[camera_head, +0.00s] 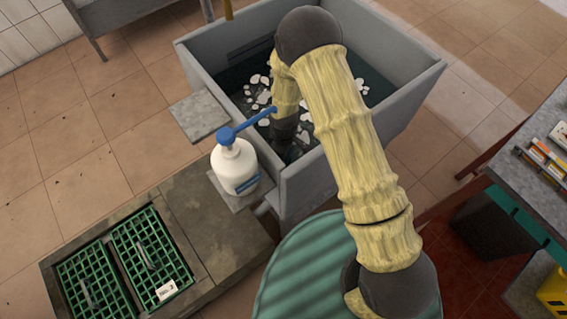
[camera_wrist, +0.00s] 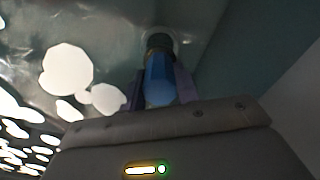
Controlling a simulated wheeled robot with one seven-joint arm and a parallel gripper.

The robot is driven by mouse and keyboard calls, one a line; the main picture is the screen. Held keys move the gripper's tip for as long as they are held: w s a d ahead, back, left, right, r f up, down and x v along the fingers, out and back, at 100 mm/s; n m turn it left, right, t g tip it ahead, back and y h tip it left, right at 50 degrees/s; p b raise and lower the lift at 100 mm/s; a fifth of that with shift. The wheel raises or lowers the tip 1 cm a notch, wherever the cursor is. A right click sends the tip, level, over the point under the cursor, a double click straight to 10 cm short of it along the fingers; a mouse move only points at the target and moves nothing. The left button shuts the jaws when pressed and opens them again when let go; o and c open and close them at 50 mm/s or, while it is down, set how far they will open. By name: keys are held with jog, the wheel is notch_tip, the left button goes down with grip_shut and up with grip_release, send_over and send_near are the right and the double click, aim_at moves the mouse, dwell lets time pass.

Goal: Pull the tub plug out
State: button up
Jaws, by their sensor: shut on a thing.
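The grey tub (camera_head: 300,195) holds dark water with white foam patches (camera_head: 262,97). My arm reaches down into it, and my gripper is partly hidden by the arm and water in the head view. In the wrist view my gripper (camera_wrist: 160,88) is shut on the blue tub plug (camera_wrist: 158,76), with one purple finger on each side. The plug's far end meets a dark collar inside a pale ring on the tub floor. I cannot tell whether the plug is fully seated. The plug is not visible in the head view.
A white pump bottle (camera_head: 234,168) with a blue spout stands on a ledge at the tub's left, its spout reaching over the rim near my arm. Green floor grates (camera_head: 150,258) lie at lower left. A grey bench (camera_head: 525,170) stands at right.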

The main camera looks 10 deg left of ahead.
notch_tip(320, 180, up, 33)
jog(key=p, duration=2.2)
jog(key=shift+f+p, duration=0.15)
jog(key=shift+p, duration=0.25)
